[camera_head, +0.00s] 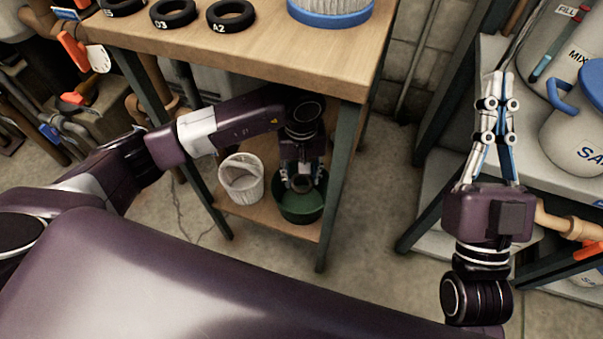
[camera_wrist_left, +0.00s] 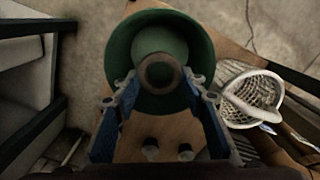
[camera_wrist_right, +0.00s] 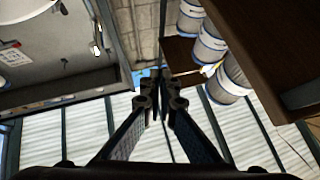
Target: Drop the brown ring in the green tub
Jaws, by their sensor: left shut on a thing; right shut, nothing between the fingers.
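The green tub (camera_head: 298,206) stands on the lower shelf under the wooden bench. It also shows in the left wrist view (camera_wrist_left: 120,45), open side up. My left gripper (camera_head: 302,182) reaches under the bench top and is over the tub. In the left wrist view, my left gripper (camera_wrist_left: 160,80) is shut on the brown ring (camera_wrist_left: 160,72), which is held above the tub's opening. The ring is hard to make out in the head view. My right gripper (camera_head: 491,95) is shut and empty, pointing up at the right. It also shows in the right wrist view (camera_wrist_right: 160,90).
A white basket (camera_head: 241,182) stands on the same shelf, left of the tub. The wooden bench top (camera_head: 270,50) is above, with several black rings (camera_head: 231,15) and a blue-based container (camera_head: 330,18). A shelf with white jugs (camera_head: 578,130) stands at the right.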

